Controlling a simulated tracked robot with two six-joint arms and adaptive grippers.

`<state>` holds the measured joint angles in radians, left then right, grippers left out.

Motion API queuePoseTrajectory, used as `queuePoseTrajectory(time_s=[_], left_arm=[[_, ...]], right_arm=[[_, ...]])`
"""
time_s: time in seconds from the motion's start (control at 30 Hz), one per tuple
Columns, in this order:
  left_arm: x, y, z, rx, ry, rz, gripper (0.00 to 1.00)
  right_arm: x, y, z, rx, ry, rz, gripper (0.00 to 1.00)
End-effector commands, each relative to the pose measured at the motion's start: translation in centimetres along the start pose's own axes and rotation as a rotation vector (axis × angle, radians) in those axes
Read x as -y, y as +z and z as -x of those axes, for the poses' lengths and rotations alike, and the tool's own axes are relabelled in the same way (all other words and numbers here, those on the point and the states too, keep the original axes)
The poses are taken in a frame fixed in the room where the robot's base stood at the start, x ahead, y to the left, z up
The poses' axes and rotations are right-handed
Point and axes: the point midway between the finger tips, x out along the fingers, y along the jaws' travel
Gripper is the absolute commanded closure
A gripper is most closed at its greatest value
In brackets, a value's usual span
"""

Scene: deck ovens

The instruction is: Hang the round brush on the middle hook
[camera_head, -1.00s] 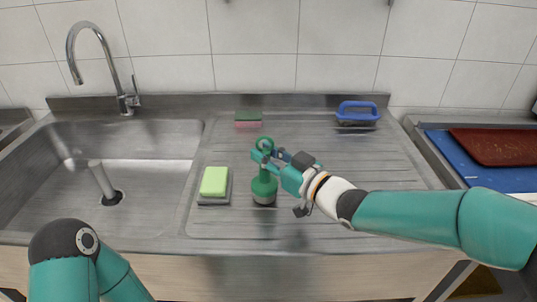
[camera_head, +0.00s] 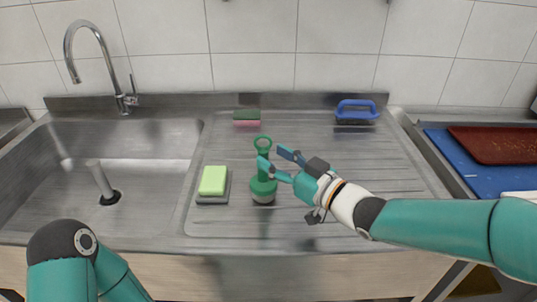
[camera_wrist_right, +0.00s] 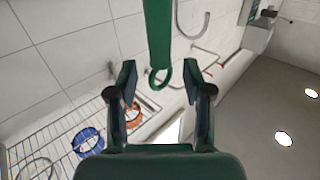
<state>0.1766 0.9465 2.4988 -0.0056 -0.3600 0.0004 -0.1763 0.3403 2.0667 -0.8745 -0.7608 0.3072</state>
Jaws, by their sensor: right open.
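The green round brush (camera_head: 264,190) stands upright on the ribbed steel drainboard, its ring handle (camera_head: 263,141) on top. My right gripper (camera_head: 276,160) is open, just right of the brush's neck. One fingertip overlaps the neck in the head view; I cannot tell whether it touches. In the right wrist view the brush (camera_wrist_right: 158,35) reaches down from the top, its ring between the spread fingers (camera_wrist_right: 160,80). Two tiny dark bits at the head view's top edge may be hook ends (camera_head: 389,2); the middle hook cannot be made out. My left gripper is out of view.
A green sponge on a dark holder (camera_head: 212,182) lies left of the brush. A pink and green sponge (camera_head: 247,119) and a blue-handled brush (camera_head: 357,111) lie at the back. The sink (camera_head: 130,160) with its tap is left; a red board (camera_head: 495,145) on a blue tray is right.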

Motion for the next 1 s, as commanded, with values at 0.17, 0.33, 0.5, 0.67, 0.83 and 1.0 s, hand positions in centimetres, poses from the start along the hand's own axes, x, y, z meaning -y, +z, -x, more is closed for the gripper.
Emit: queuePoseTrajectory(time_s=[0.17,0.33,0.5,0.67,0.83,1.0], left_arm=[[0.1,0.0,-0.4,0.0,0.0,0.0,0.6],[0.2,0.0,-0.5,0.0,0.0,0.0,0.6],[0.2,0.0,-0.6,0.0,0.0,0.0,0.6],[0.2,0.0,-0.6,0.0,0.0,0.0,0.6],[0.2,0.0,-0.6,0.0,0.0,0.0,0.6],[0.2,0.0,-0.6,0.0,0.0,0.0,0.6]], right_arm=[[-0.2,0.0,3.9,-0.001,0.005,0.0,0.49],[-0.1,0.0,6.8,0.0,0.004,0.0,0.49],[-0.1,0.0,8.3,0.0,0.001,0.0,0.49],[0.0,0.0,8.6,0.001,0.001,-0.001,0.49],[0.0,0.0,8.6,0.001,0.001,-0.001,0.49],[0.0,0.0,8.6,0.001,0.001,-0.001,0.49]])
